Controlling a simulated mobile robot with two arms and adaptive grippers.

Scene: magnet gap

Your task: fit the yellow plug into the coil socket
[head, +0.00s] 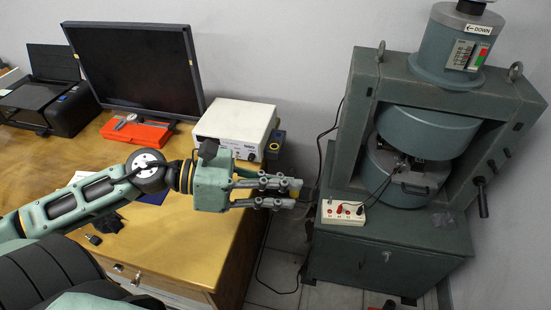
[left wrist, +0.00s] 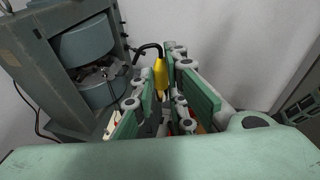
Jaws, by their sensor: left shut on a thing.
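My left gripper (head: 290,193) is shut on the yellow plug (left wrist: 160,76), with the fingers on either side of it. The plug sticks out past the fingertips, and a black cable curves from its top in the left wrist view. The gripper is in the air, past the table's right edge and left of the magnet. A white terminal box (head: 343,212) with red and black plugs sits on the magnet's base. I cannot tell which opening is the coil socket. My right gripper is not in view.
The big green magnet (head: 428,130) stands on a green cabinet (head: 390,255) at the right, its frame also in the left wrist view (left wrist: 42,75). A wooden table (head: 215,235) holds a white instrument (head: 235,128), monitor (head: 135,70) and printer (head: 50,100). Cables run down the gap between table and cabinet.

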